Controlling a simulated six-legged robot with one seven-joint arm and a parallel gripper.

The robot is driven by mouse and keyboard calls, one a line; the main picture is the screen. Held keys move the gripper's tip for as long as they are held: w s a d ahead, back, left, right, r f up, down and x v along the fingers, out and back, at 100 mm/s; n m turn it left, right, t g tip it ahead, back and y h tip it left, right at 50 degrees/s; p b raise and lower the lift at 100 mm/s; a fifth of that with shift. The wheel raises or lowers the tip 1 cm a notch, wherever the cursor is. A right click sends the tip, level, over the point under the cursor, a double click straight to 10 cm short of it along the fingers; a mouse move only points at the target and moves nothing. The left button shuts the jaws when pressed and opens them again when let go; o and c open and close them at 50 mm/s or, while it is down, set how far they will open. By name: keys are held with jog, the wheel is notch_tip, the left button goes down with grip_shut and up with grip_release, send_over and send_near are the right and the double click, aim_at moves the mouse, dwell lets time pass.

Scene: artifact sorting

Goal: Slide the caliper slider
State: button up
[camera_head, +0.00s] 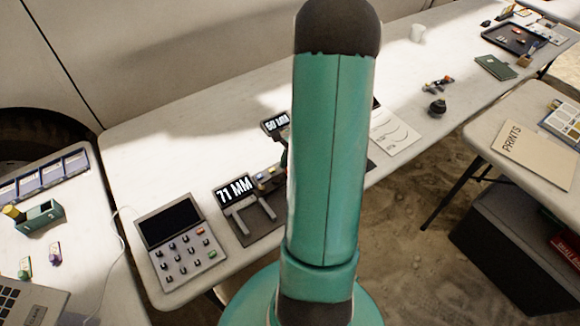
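A caliper device (244,236) lies on the white table left of my teal arm. Its tilted display (236,190) reads "71 MM", and two grey jaws (262,207) stand apart in front of it. A dark base with small coloured buttons (265,176) extends right from the display and runs behind my arm. I cannot tell which part is the slider. A second display (275,122), partly hidden by my arm, seems to read "60 MM". My upright arm blocks the middle of the view, and my gripper does not show.
A grey keypad with a dark screen (169,219) stands left of the caliper. A paper sheet (397,133) and a dark round object (437,107) lie right of my arm. The white tabletop (170,145) behind the keypad is clear. A side table (540,110) stands at right.

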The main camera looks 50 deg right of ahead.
jog(key=v, duration=1.4)
jog(key=shift+w, duration=0.1)
